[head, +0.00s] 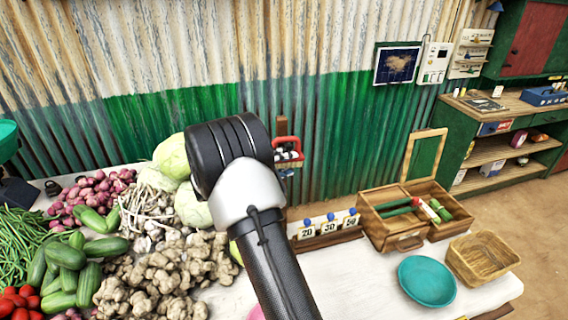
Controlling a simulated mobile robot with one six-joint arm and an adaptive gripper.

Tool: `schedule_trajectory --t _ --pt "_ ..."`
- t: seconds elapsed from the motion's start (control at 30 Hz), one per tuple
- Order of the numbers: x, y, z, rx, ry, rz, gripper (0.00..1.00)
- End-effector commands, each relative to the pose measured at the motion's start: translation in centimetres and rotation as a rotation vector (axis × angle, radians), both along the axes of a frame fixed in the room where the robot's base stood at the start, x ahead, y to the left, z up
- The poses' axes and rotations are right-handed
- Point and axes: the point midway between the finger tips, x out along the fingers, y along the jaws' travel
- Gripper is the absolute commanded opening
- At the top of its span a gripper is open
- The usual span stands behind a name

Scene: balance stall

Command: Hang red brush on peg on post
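My arm crosses the middle of the head view, and no fingers of my gripper show. A wooden post (281,125) stands behind the arm, mostly hidden by it. A red-framed thing with white and dark parts (288,146) is at the post; I cannot tell whether it hangs there or is the brush. I cannot make out a peg. An open wooden box (404,241) on the table holds green and red slender items (428,210); I cannot tell whether one is a brush.
Vegetables, including garlic (160,275), cucumbers (66,255) and cabbages (172,157), crowd the table's left. Price cards (330,227), a teal bowl (427,281) and a wooden basket (484,258) are at right. A corrugated wall (330,125) stands behind. Bare white table (350,285) shows near the bowl.

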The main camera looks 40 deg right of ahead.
Motion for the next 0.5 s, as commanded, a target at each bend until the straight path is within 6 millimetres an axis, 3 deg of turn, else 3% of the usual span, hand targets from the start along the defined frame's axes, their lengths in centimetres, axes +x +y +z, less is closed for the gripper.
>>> schedule_trajectory --t 0.13,0.5 --pt "0.0 0.0 0.01 0.0 0.0 0.0 0.55" --pt "0.08 0.31 0.08 0.0 0.0 0.001 0.55"
